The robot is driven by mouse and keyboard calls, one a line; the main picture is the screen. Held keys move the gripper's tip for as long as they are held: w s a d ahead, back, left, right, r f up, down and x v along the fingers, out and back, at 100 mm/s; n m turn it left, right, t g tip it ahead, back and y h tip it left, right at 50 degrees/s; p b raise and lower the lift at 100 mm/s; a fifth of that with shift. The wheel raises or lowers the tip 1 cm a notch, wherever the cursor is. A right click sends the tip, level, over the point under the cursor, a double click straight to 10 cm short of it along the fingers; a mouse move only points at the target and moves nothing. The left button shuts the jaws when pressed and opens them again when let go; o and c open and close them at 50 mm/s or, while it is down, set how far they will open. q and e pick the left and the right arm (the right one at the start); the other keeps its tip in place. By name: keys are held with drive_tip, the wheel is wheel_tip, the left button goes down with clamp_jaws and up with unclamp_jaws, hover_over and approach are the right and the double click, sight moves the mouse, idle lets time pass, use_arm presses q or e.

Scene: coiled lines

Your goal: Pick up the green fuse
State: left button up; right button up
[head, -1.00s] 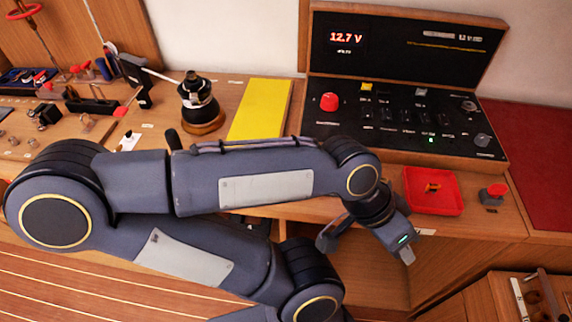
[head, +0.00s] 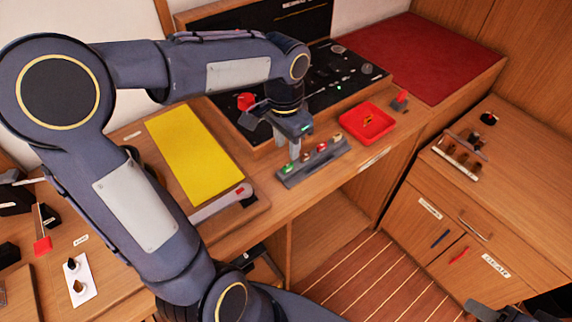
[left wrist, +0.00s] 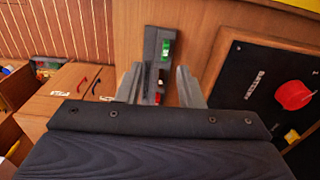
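The green fuse (head: 288,169) sits at the near-left end of a grey fuse rack (head: 318,166) on the counter edge. In the left wrist view the green fuse (left wrist: 168,48) lies ahead of the fingertips, roughly between their lines. My left gripper (head: 296,150) is over the rack's left end, fingers pointing down, close to the green fuse. In the left wrist view its two fingers (left wrist: 158,80) are spread apart with nothing held. Whether a finger touches the fuse cannot be told. A dark part at the head view's bottom right seems to be my right gripper (head: 497,312); its fingers are unclear.
Other fuses, one of them red (head: 321,147), stand in the same rack. A red tray (head: 384,134) with a small orange piece lies to the right. The control panel (head: 350,82) stands behind. A yellow sheet (head: 190,150) lies left.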

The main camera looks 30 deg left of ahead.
sight(288, 165)
use_arm(q)
drive_tip(key=shift+w+f, duration=0.35)
drive_tip(key=shift+w, duration=0.55)
drive_tip(key=shift+m, duration=0.3)
drive_tip(key=f, duration=0.7)
drive_tip(key=shift+s+a+f, duration=0.2)
drive_tip(key=shift+s+f, duration=0.05)
drive_tip(key=shift+f, duration=0.1)
drive_tip(key=shift+c, duration=0.3)
clamp_jaws()
